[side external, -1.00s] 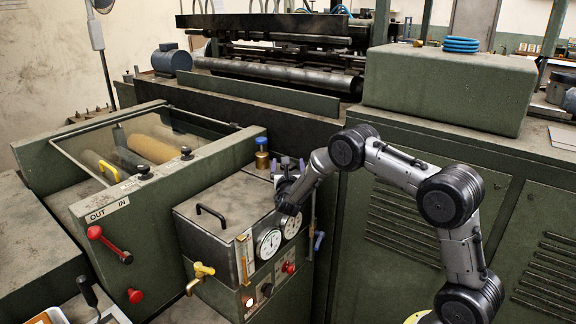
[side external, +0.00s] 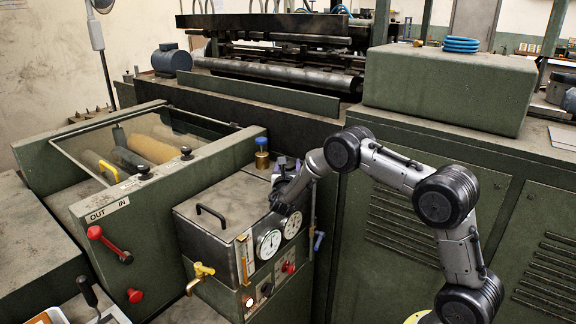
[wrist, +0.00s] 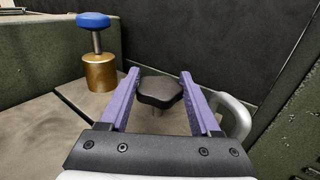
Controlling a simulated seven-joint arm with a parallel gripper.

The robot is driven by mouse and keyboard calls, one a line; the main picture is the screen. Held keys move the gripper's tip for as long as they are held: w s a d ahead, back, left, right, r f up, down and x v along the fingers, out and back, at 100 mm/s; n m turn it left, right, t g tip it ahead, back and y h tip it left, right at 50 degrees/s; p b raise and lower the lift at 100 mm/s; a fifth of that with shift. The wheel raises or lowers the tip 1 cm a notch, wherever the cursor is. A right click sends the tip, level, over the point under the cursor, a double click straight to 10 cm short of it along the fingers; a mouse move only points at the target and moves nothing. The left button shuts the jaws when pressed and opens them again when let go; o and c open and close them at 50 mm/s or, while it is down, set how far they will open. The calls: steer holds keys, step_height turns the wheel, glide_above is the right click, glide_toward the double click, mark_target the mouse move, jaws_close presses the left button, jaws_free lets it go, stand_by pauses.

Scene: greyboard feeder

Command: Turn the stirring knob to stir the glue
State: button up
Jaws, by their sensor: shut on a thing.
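The stirring knob (wrist: 160,93) is a dark, lobed knob on a short stem above the grey lid of the glue tank (side external: 236,192). In the wrist view it sits between the two purple fingers of my gripper (wrist: 159,76), which is shut on it. In the side view my gripper (side external: 285,164) is over the back right corner of the tank lid. There the fingers and wrist hide the knob. The glue itself is not visible inside the closed tank.
A brass fitting with a blue cap (wrist: 94,45) stands close to the left of my gripper. A curved grey handle or pipe (wrist: 234,117) is close to the right. Gauges (side external: 268,243) are on the tank's front. A dark machine wall (wrist: 200,38) rises behind.

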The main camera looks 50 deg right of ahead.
steer(key=m+g+h, duration=0.1)
steer(key=m+g, duration=0.1)
steer(key=g, duration=0.1)
steer(key=m+g+h, duration=0.1)
steer(key=m+g, duration=0.1)
steer(key=g, duration=0.2)
steer(key=shift+w+f+m+h, duration=0.1)
steer(key=shift+m+h, duration=0.3)
steer(key=shift+m+g, duration=1.1)
steer(key=shift+g, duration=0.6)
steer(key=shift+m+g, duration=1.1)
steer(key=shift+g, duration=0.6)
steer(key=shift+m+g+y, duration=0.4)
steer(key=shift+m+g, duration=0.2)
steer(key=shift+g, duration=0.3)
steer(key=o, duration=1.4)
steer(key=shift+c, duration=0.2)
steer(key=shift+w+a, duration=0.15)
steer(key=shift+a, duration=0.45)
steer(key=shift+v, duration=1)
step_height(320, 180, up, 7)
